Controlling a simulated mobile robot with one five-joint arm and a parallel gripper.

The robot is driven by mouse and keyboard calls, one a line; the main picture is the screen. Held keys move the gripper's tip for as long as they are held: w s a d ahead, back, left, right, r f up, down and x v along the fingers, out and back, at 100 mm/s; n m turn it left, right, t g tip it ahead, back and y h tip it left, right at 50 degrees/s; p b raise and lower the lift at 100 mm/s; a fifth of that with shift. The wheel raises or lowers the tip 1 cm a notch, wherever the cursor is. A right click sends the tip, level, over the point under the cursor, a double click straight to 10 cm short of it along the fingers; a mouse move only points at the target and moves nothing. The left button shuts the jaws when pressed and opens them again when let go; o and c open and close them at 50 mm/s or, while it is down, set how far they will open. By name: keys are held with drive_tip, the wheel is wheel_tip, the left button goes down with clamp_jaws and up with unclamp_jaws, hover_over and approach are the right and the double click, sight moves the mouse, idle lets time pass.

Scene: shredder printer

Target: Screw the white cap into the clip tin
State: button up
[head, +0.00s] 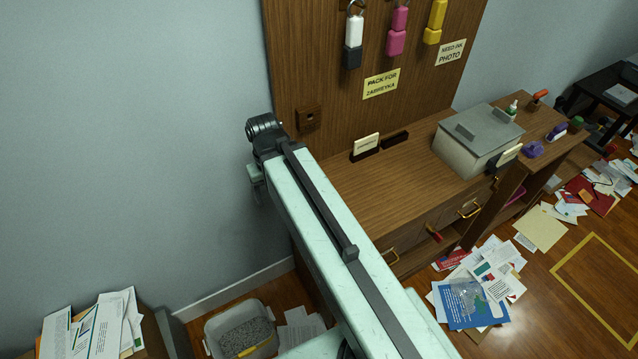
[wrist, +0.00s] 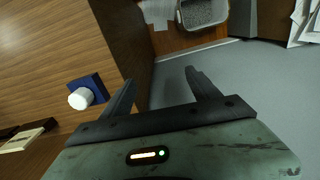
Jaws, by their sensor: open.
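A white cap (wrist: 81,98) shows in the wrist view at the left, on or against a small dark-blue square piece (wrist: 95,83) on the wooden desk top. I cannot tell if the cap is fixed to that piece. My gripper (wrist: 160,78) is open and empty, its two dark fingers apart. It points past the desk's end towards the floor, and the cap lies to its left, not between the fingers. In the head view my arm hides that part of the desk, and the cap does not show. I cannot make out a clip tin for certain in either view.
The wooden desk (head: 375,195) has a tall back panel with hanging tags, a grey box (head: 467,157) and small card holders (head: 366,148). A bin of shredded paper (head: 240,330) stands on the floor. Papers (head: 480,285) litter the floor at right. A wall is close at left.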

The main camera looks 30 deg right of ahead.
drive_tip(key=shift+f+b, duration=1.7)
drive_tip(key=shift+f, duration=0.1)
drive_tip(key=shift+s+r, duration=0.1)
drive_tip(key=shift+c, duration=0.5)
clamp_jaws()
drive_tip(key=shift+d, duration=0.1)
drive_tip(key=c, duration=1.4)
unclamp_jaws()
drive_tip(key=o, duration=1.2)
wheel_tip(320, 180, up, 5)
drive_tip(key=p, duration=0.5)
